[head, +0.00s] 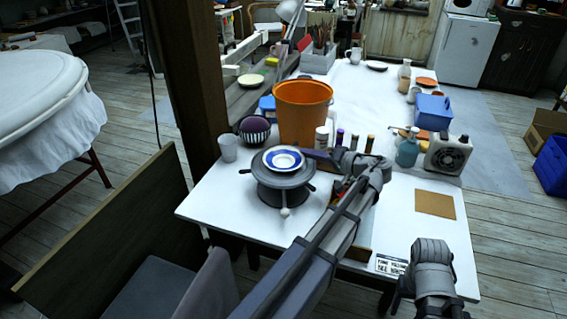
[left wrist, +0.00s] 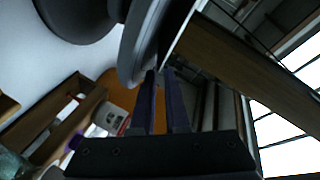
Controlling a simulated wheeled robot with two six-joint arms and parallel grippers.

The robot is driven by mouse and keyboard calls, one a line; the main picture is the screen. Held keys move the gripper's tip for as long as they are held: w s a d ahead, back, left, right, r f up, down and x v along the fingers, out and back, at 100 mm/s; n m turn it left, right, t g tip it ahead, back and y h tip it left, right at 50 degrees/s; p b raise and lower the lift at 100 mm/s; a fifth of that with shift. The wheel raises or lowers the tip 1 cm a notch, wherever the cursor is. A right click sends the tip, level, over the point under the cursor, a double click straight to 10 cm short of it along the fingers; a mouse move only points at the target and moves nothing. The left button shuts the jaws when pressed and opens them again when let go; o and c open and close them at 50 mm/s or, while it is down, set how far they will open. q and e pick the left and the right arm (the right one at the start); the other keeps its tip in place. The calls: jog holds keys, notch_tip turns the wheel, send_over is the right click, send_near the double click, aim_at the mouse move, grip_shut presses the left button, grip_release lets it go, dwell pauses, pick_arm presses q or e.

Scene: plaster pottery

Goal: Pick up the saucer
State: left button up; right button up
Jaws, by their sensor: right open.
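The saucer (head: 284,160), white with a blue ring, is on top of the dark grey banding wheel (head: 265,193) near the table's left side, in the head view. My left gripper (head: 308,155) comes in from the right, with its tips at the saucer's right rim. In the left wrist view its two fingers (left wrist: 163,78) are a narrow gap apart, at the edge of the round disc shapes. Dark shading hides whether they press on the rim. My right gripper (head: 398,300) is open and empty, low over the table's front right edge.
An orange bucket (head: 302,112) stands close behind the wheel, with a grey cup (head: 228,148) and a striped bowl (head: 255,130) to its left. Bottles and a wooden box lie right of the wheel. The table's front left corner is clear.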

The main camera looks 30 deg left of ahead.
pick_arm(q)
jog(key=shift+x, duration=0.9)
jog(key=shift+d, duration=0.1)
grip_shut()
jog(key=shift+r, duration=0.15)
dwell(0.7)
notch_tip(320, 180, up, 10)
jog(key=p, duration=1)
